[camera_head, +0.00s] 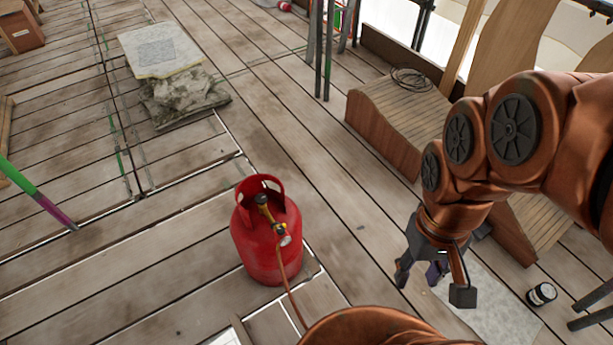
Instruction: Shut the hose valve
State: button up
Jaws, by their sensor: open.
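A red gas cylinder (262,250) stands upright on the plank floor, left of the picture's middle. On its top, inside the red collar, sits a brass-yellow valve (266,212) with a dark end and a small round pale part (285,240) on its lower side. An orange-brown hose (290,285) runs down from the valve and passes behind my copper arm part at the bottom. Whether the valve is turned open or shut cannot be told. My gripper (432,284) is open, pointing down, to the right of the cylinder and apart from it. No held object is clear between its fingers.
A wooden platform (385,130) with a coiled cable stands at the upper right. A stone block under a pale slab (160,50) is at the upper left. A small dark can (541,294) lies at the lower right. Bare planks separate the cylinder and my gripper.

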aim_at(261, 198)
jog(key=z, duration=0.45)
jog(key=i, duration=1.1)
jog(key=u, duration=2.85)
